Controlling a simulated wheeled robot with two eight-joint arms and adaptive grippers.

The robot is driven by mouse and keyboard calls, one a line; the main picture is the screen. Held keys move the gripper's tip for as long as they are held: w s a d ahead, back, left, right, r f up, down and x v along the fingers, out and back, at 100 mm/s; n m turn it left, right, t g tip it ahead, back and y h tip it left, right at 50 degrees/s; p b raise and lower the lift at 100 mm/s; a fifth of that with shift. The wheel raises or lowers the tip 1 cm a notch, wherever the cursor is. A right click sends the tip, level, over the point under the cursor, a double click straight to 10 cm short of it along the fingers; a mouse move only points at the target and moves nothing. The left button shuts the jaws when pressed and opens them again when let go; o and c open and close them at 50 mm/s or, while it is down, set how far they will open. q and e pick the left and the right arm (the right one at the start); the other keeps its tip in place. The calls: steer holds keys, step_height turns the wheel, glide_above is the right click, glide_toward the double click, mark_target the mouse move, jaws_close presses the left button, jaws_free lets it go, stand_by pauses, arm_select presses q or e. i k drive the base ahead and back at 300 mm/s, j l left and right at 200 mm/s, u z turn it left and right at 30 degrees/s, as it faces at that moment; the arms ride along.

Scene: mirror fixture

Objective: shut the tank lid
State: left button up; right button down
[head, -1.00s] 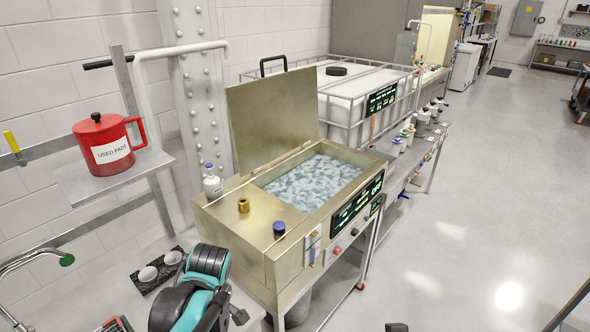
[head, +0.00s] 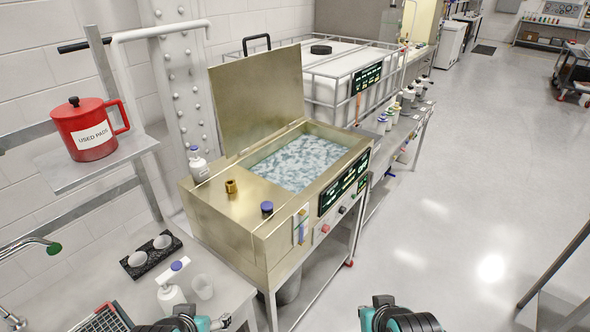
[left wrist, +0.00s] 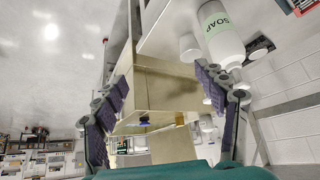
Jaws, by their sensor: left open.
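The brass-coloured tank (head: 240,225) stands left of centre in the head view, pale rippled liquid in its open basin (head: 298,162). Its lid (head: 258,98) stands raised along the back-left edge, tilted slightly back, with a black handle (head: 257,42) at its top. My left gripper (left wrist: 167,92) is open and empty in the left wrist view, with the tank (left wrist: 155,90) beyond its fingers, not touching. In the head view only teal and black parts of my arms show at the bottom edge, well short of the lid. My right gripper is not visible.
A red "USED PADS" pot (head: 90,131) sits on a wall shelf left of the tank. A soap bottle (head: 171,292) and a cup (head: 202,286) stand on the near-left counter.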

mark_target(256, 97)
steer(key=i+l+u, duration=0.1)
steer(key=i+l, duration=0.35)
steer(key=i+l+u, duration=0.1)
steer(key=i+l, duration=0.35)
steer(key=l, duration=0.15)
steer(key=i+l+u, duration=0.1)
steer(key=i+l, duration=0.3)
steer(key=l, duration=0.2)
